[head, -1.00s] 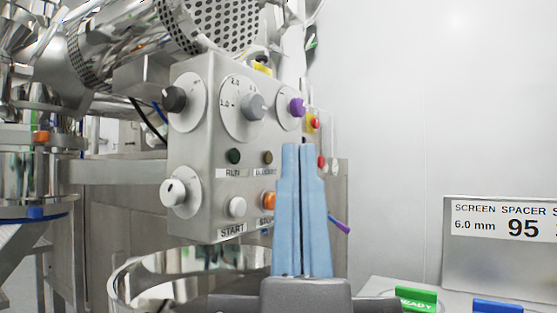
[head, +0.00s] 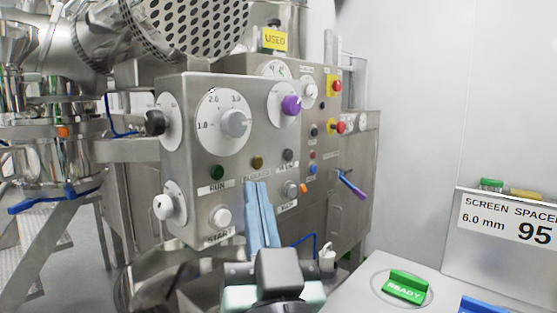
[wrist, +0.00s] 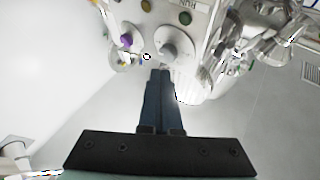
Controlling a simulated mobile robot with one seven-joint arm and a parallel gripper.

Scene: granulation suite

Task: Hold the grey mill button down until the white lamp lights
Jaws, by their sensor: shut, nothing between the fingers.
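The grey button (head: 290,188) is at the lower right of the steel control panel's front (head: 185,110), with a label under it too blurred to read surely. Above it, a round lamp (head: 288,155) looks dull grey and unlit. My gripper (head: 256,184) has its blue fingers together, empty, in front of the panel. In the head view its tips appear left of the grey button; contact cannot be judged. The fingers hide the panel's lower middle. In the wrist view the shut tips (wrist: 160,71) point toward the upside-down panel; the grey button is not discernible there.
A pale START button (head: 221,216), green RUN lamp (head: 217,171), amber lamp (head: 257,162), grey dial (head: 235,123) and purple knob (head: 291,105) crowd the panel. A purple-tipped lever (head: 352,186) sticks out at right. A table with a green READY block (head: 406,287) stands lower right.

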